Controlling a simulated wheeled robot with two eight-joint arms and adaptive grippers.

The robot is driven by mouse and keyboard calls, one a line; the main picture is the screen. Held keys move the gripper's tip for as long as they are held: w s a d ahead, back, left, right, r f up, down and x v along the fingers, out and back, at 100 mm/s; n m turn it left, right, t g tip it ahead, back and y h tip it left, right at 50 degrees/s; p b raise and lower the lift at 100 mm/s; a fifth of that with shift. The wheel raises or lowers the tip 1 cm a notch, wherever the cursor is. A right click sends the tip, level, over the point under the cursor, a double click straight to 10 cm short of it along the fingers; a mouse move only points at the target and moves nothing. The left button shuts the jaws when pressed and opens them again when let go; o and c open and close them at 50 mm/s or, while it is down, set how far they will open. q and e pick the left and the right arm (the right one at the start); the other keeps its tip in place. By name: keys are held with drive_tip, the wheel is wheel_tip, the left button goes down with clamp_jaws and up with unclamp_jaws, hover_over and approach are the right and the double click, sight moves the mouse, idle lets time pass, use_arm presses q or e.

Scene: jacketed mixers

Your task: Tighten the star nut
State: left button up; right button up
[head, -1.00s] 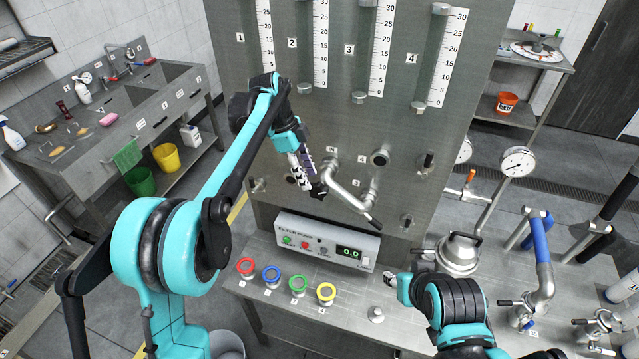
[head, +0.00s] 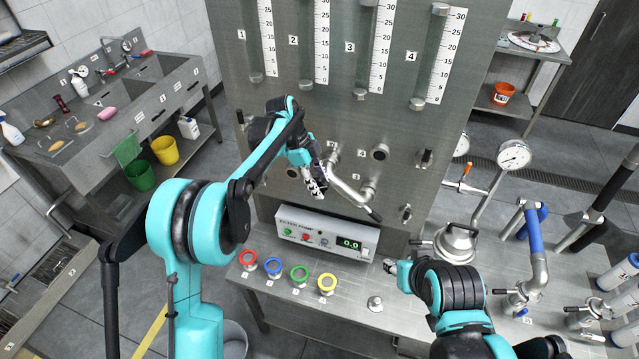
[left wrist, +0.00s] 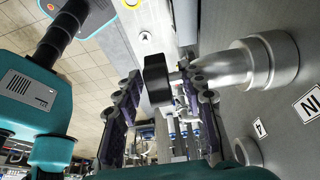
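In the left wrist view, a black knob (left wrist: 158,80) on a short metal stem sits at the end of a thick silver pipe fitting (left wrist: 262,62). It looks like the star nut, but its star shape is not clear. My left gripper (left wrist: 160,92) is open, with one finger on each side of the knob near the tips; contact cannot be made out. In the head view, my left gripper (head: 318,186) is at the panel, just left of the bent silver pipe (head: 350,192), and hides the knob. My right gripper (head: 390,266) is small and unclear above the bench.
The filter pump box (head: 325,240) stands below my left gripper.

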use_arm(q)
clamp_jaws()
